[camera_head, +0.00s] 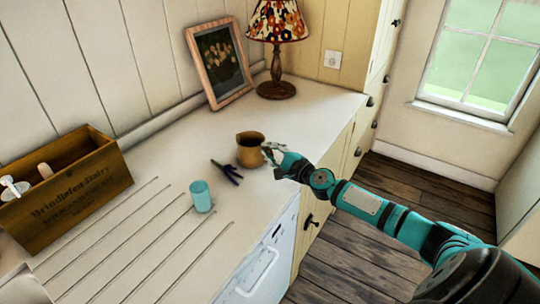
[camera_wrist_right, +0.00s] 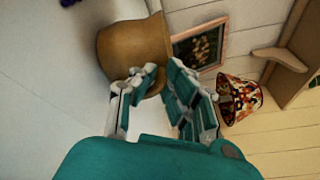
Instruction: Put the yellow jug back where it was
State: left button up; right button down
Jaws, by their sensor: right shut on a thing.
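The yellow jug (camera_head: 250,151) is a small ochre pot standing upright on the white counter, or just above it; I cannot tell which. My right gripper (camera_head: 270,155) is at its right side, shut on it. In the right wrist view the jug (camera_wrist_right: 135,48) sits at the fingertips of my right gripper (camera_wrist_right: 160,85), which hide part of its wall. My left gripper is not in view.
A dark purple-black item (camera_head: 228,172) and a light blue cup (camera_head: 201,196) are left of the jug. A wooden crate (camera_head: 75,200) stands at far left. A framed picture (camera_head: 218,62) and a lamp (camera_head: 277,60) stand behind. The counter (camera_head: 318,105) right of the lamp is clear.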

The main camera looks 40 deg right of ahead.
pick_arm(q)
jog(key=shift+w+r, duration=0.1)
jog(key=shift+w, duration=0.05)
pick_arm(e)
jog(key=shift+r, duration=0.15)
jog(key=c, duration=1.8)
grip_release()
jog(key=shift+f, duration=0.2)
jog(key=shift+c, duration=0.2)
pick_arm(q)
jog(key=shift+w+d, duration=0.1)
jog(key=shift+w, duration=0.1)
pick_arm(e)
jog(key=o, duration=0.4)
jog(key=shift+r, duration=0.1)
jog(key=shift+s, duration=0.15)
jog(key=s, duration=0.7)
jog(key=s+d+b, duration=0.1)
jog(key=s, duration=0.2)
jog(key=shift+s+r, duration=0.2)
jog(key=shift+r, duration=0.2)
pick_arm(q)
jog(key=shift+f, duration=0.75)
pick_arm(e)
jog(key=shift+s+d+r, duration=0.1)
jog(key=shift+s+r, duration=0.1)
jog(key=shift+s, duration=0.45)
